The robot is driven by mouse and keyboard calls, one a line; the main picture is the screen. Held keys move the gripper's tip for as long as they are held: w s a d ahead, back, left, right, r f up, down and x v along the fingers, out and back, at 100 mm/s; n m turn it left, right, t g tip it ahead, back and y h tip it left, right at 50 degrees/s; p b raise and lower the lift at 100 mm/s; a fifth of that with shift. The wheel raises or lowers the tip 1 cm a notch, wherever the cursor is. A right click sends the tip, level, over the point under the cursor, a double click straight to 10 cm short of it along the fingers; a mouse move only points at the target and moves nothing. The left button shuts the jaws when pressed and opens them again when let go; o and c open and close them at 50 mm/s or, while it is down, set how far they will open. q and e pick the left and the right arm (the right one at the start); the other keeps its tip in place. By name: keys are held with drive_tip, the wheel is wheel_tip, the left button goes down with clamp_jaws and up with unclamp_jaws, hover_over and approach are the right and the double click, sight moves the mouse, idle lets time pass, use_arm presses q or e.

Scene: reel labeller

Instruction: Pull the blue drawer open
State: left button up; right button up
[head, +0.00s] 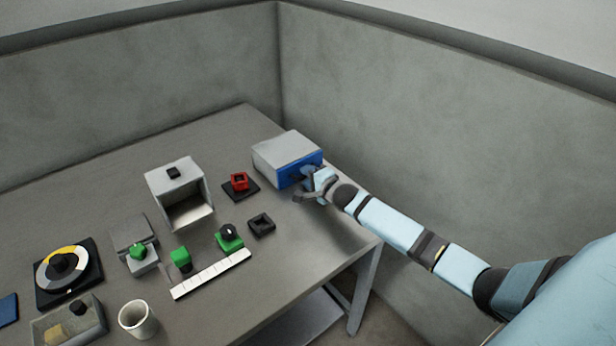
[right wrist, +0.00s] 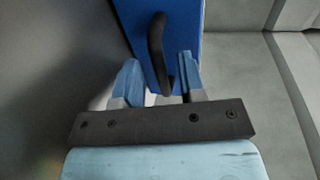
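The blue drawer (head: 287,178) is the blue front of a grey box at the back right of the table. Its front looks flush with the box. In the right wrist view the blue front (right wrist: 185,28) carries a black curved handle (right wrist: 156,45). My right gripper (head: 307,183) is at the drawer front and hides part of it. In the right wrist view its two fingers (right wrist: 160,82) stand apart, with the handle's lower end between them, nearer the right finger. I cannot tell whether they touch it. My left gripper is not in view.
A red cube-shaped piece on a black base (head: 240,184) and an open-fronted grey box (head: 166,195) stand left of the drawer. A white strip (head: 211,274), a white cup (head: 136,318) and a round dial (head: 66,268) lie nearer. Walls stand behind and right of the table.

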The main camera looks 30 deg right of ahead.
drive_tip(key=shift+w, duration=0.25)
clamp_jaws()
drive_tip(key=shift+s, duration=0.1)
